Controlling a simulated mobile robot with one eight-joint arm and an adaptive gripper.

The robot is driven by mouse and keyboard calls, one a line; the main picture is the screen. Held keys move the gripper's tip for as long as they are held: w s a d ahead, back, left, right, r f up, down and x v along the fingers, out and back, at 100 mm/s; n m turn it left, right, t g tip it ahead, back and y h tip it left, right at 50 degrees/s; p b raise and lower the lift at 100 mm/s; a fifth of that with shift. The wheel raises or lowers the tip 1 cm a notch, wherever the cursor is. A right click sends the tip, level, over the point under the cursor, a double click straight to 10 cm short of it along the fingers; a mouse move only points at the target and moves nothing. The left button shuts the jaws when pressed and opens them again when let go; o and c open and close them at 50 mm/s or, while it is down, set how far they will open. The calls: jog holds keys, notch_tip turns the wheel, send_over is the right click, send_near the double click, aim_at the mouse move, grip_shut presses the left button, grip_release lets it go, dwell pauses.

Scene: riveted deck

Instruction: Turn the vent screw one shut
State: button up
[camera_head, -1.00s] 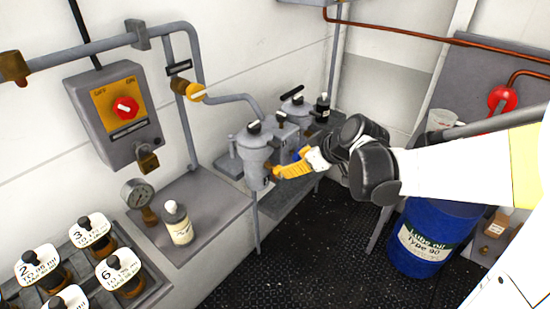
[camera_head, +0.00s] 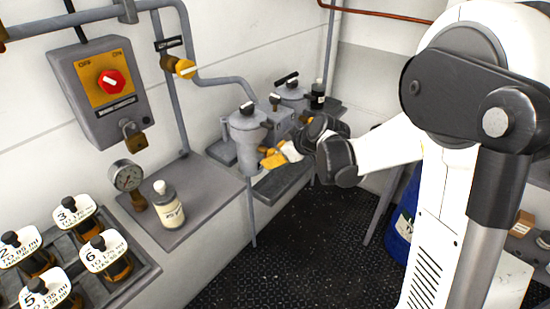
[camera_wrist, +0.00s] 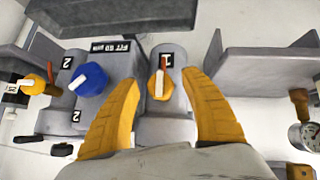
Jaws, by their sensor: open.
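In the wrist view, a small orange knob (camera_wrist: 161,86) with a pale bar and a red upper part sits on a grey housing (camera_wrist: 165,125) below a label "1". I cannot tell for sure that it is the vent screw. My gripper (camera_wrist: 163,80) is open, with one yellow finger on each side of this knob, apparently apart from it. In the head view, my gripper (camera_head: 272,160) is at the front of the nearer grey canister (camera_head: 246,136), and the knob is hidden there.
In the wrist view, a blue knob (camera_wrist: 90,79) is left of my left finger, and an orange knob (camera_wrist: 35,85) is farther left near labels "2". A grey shelf (camera_wrist: 268,75) lies right. In the head view, a bottle (camera_head: 168,206) and gauge (camera_head: 126,176) stand left.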

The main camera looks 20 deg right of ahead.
grip_shut()
jog(key=shift+g+y, duration=0.3)
jog(key=shift+d+m+g+y+p, duration=0.15)
jog(key=shift+m+g+y+p, duration=0.3)
jog(key=shift+m+g+y, duration=0.5)
jog(key=m+y, duration=0.1)
jog(key=m+g+y, duration=0.1)
jog(key=y, duration=0.1)
jog(key=shift+f+g+y, duration=0.1)
jog(key=shift+g+y, duration=0.15)
jog(key=m+g+y, duration=0.1)
jog(key=m+y, duration=0.1)
jog(key=y, duration=0.1)
jog(key=shift+b, duration=0.4)
jog(key=m+y, duration=0.2)
jog(key=y, duration=0.1)
jog(key=shift+m+g, duration=0.25)
jog(key=shift+g, duration=0.05)
jog(key=shift+y, duration=0.3)
